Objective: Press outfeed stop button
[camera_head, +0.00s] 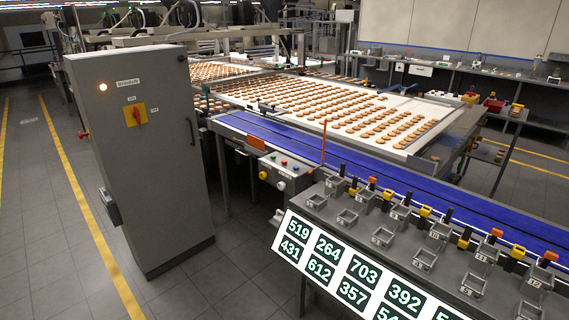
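A grey control box (285,174) is mounted below the near edge of the blue conveyor (330,160). Its sloped top carries several small coloured buttons, including a red one (284,163). The labels are too small to read, so I cannot tell which button is the outfeed stop. Neither of my grippers shows in the head view.
A tall grey cabinet (150,190) with a red and yellow rotary switch (135,115) stands left of the box. A bench with small metal bins (383,237) and a number board (345,280) is at the right. Floor is clear at left.

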